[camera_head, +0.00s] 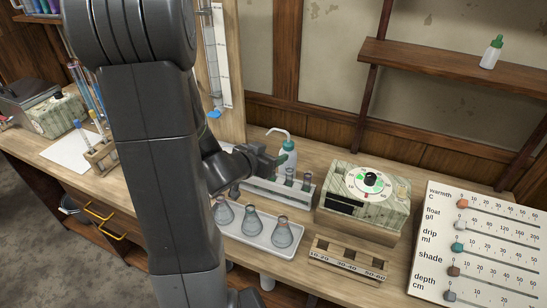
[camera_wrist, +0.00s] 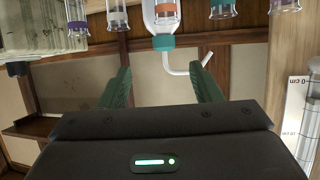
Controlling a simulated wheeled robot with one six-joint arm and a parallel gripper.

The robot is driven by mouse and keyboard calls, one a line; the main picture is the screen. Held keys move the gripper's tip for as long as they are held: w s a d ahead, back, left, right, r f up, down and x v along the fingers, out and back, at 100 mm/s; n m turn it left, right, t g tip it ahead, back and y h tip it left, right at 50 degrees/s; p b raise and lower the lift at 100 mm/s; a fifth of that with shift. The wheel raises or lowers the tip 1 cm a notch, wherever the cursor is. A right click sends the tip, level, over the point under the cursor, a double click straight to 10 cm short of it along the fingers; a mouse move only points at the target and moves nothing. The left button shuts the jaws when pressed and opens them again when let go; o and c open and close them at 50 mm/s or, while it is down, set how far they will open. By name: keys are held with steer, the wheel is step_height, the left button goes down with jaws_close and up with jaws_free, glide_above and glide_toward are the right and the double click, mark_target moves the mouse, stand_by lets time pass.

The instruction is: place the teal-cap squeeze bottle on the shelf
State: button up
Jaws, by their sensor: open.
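The teal-cap squeeze bottle (camera_head: 287,158) stands upright on the bench behind the white rack, its white bent spout pointing left. In the wrist view, which looks upside down, its teal cap (camera_wrist: 164,43) and spout show at the top centre, above and between my finger tips in the picture. My gripper (camera_head: 274,162) is beside the bottle at its left, partly hidden by my own arm. Its two green fingers (camera_wrist: 163,78) are apart with nothing between them. The wooden shelf (camera_head: 430,63) is on the wall at the upper right.
A green-capped dropper bottle (camera_head: 491,52) stands on the shelf's right part; the left is bare. The white rack (camera_head: 262,190) holds vials. A tray (camera_head: 258,240) of flasks, a dial box (camera_head: 365,195), a labelled wooden rack (camera_head: 350,262) and a slider board (camera_head: 475,250) crowd the bench.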

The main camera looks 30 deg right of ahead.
mark_target(287, 147)
steer(key=x, duration=0.8)
steer(key=shift+w+d, duration=0.2)
steer(key=shift+p+x, duration=0.9)
steer(key=shift+x, duration=1.75)
steer(key=shift+w+a+f, duration=0.15)
steer(key=shift+a, duration=0.05)
steer(key=c, duration=0.8)
